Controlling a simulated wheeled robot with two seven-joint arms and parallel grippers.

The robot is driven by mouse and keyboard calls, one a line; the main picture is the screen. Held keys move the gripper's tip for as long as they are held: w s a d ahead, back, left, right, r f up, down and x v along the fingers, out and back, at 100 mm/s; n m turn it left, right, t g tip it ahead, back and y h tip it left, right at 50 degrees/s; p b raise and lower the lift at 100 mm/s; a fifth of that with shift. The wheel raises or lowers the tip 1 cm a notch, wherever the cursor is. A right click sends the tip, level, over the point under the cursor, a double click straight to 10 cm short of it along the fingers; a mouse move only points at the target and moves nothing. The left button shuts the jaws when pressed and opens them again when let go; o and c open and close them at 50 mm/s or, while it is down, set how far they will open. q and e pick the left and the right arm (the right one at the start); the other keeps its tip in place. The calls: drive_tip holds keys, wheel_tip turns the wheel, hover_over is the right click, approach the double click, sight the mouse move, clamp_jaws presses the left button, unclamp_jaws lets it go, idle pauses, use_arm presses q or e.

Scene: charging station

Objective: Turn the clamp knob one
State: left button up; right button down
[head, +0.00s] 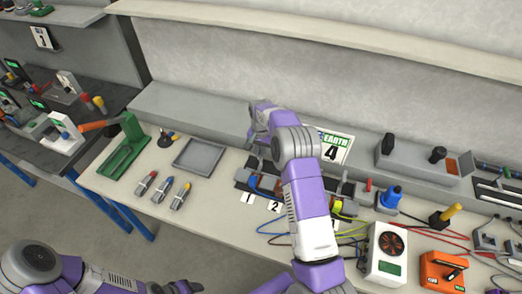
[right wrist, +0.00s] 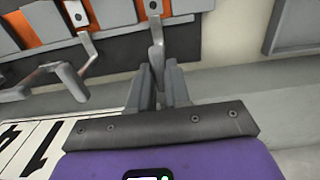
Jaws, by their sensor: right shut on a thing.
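The row of clamps (head: 243,176) stands on the bench behind number cards 1 (head: 248,198) and 2 (head: 275,206). My right arm reaches over it and hides part of the row in the head view. In the right wrist view, my right gripper (right wrist: 164,72) is shut on a slim grey clamp knob (right wrist: 156,52), which stands between its two fingers. A second bent grey clamp handle (right wrist: 72,75) is to the left, apart from the fingers. My left arm shows at the lower left of the head view; its fingertips are out of sight.
A grey tray (head: 198,154), several screwdriver-like tools (head: 163,189) and a green stand (head: 124,148) are left of the clamps. Cables, a white box (head: 386,252) and an orange box (head: 441,270) crowd the right. A sign (head: 336,145) stands behind.

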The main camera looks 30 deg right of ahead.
drive_tip(key=c, duration=1.1)
unclamp_jaws()
wheel_tip(320, 180, up, 8)
drive_tip(key=shift+f+p, duration=0.15)
drive_tip(key=shift+p, duration=0.15)
